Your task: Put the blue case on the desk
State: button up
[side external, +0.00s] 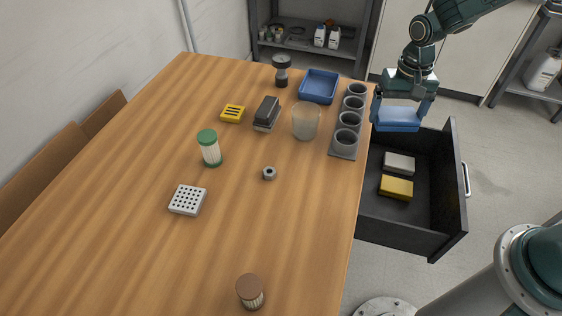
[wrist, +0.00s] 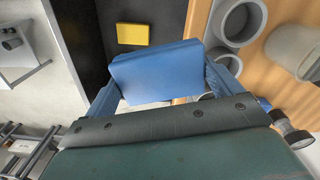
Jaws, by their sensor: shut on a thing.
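The blue case (side external: 398,118) is held up in the air at the right edge of the desk (side external: 300,235), above the open drawer. My gripper (side external: 402,106) is shut on it, one finger at each end. In the wrist view the blue case (wrist: 158,74) fills the space between the fingers of my gripper (wrist: 165,82). The case is apart from the desk top. Its underside is hidden.
The open drawer (side external: 449,185) holds a yellow box (side external: 396,188) and a grey-white box (side external: 399,163). A grey cup rack (side external: 343,152) stands along the desk's right edge, near a blue tray (side external: 319,87) and a translucent cup (side external: 306,122). The desk's front middle is clear.

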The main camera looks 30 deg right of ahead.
jog(key=w+a+r+n, duration=0.2)
jog(key=w+a+r, duration=0.1)
jog(key=w+r, duration=0.3)
jog(key=w+a+r+n, duration=0.1)
jog(key=w+a+n, duration=0.15)
jog(key=a, duration=0.35)
jog(key=w+a+r+n, duration=0.1)
jog(key=w+a+r, duration=0.15)
jog(key=a, duration=0.35)
jog(key=s+a+f+n, duration=0.1)
jog(key=a+n, duration=0.1)
jog(key=a, duration=0.8)
jog(key=a+f+n, duration=0.2)
jog(key=a, duration=0.7)
jog(key=n, duration=0.5)
send_near(162, 278)
jog(key=shift+f, duration=3.15)
jog(key=shift+f, duration=0.1)
